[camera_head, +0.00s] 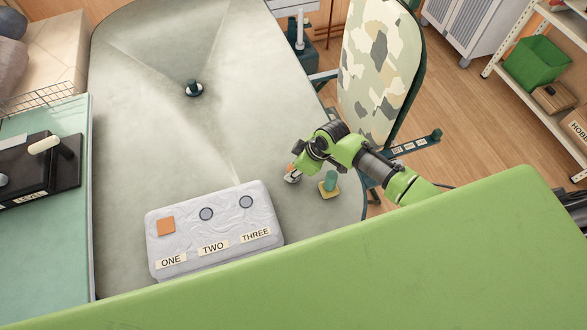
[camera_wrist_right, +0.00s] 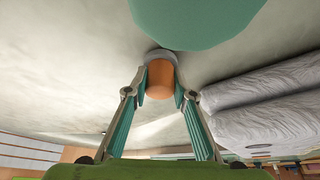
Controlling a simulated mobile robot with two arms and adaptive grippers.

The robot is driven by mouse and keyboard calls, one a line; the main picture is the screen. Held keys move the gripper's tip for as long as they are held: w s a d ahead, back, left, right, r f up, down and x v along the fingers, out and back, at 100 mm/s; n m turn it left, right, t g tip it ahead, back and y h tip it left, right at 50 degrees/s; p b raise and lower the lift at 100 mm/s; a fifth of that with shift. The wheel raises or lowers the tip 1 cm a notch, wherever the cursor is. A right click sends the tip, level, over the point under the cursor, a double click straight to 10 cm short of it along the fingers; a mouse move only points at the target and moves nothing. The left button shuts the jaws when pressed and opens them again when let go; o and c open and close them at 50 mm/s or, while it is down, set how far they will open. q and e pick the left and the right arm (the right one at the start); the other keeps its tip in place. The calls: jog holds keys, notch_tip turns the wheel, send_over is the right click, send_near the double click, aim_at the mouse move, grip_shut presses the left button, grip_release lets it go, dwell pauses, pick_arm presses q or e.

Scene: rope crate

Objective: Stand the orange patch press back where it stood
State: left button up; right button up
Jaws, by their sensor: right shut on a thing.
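The orange patch press (camera_wrist_right: 160,78) is between the fingers of my right gripper (camera_wrist_right: 160,84) in the right wrist view. It has an orange body and a grey end. In the head view my right gripper (camera_head: 292,176) is low over the grey table, shut on the press, with only a little orange showing. I cannot tell whether the press touches the table. A grey padded block (camera_head: 216,243) labelled ONE, TWO and THREE lies to the left of the gripper. An orange square patch (camera_head: 166,226) is above ONE; grey round spots are above TWO and THREE. My left gripper is not in view.
A teal press on a yellow base (camera_head: 330,184) stands close right of my right gripper. A large teal shape (camera_wrist_right: 195,18) is close ahead in the wrist view. A camouflage chair back (camera_head: 375,75) is beyond the table edge. The table's middle is largely clear.

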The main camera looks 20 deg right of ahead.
jog(key=shift+f, duration=0.2)
jog(key=o, duration=1.2)
jog(key=v, duration=1.2)
